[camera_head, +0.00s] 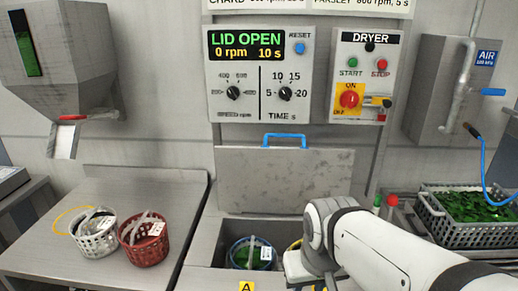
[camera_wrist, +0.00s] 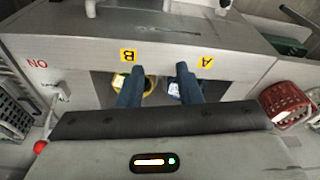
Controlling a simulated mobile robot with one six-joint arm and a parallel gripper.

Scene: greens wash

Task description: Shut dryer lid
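The dryer lid (camera_head: 285,182) stands open, raised upright behind the dryer well, with a blue handle (camera_head: 284,137) along its top edge. The display (camera_head: 246,46) reads LID OPEN, 0 rpm, 10 s. In the well sits a blue-rimmed basket (camera_head: 250,254) with greens. A yellow basket (camera_wrist: 150,84) beside it is mostly hidden by my arm in the head view. My gripper (camera_wrist: 160,72) is open, its two blue fingers apart with nothing between them, over the well near labels A and B. Its fingertips are hidden in the head view. The gripper is apart from the lid handle.
A white basket (camera_head: 95,238) and a red basket (camera_head: 145,240) stand on the left bench (camera_head: 60,247). A crate of greens (camera_head: 458,237) is at the right. The control panel (camera_head: 364,75) and a hopper (camera_head: 60,45) are on the wall.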

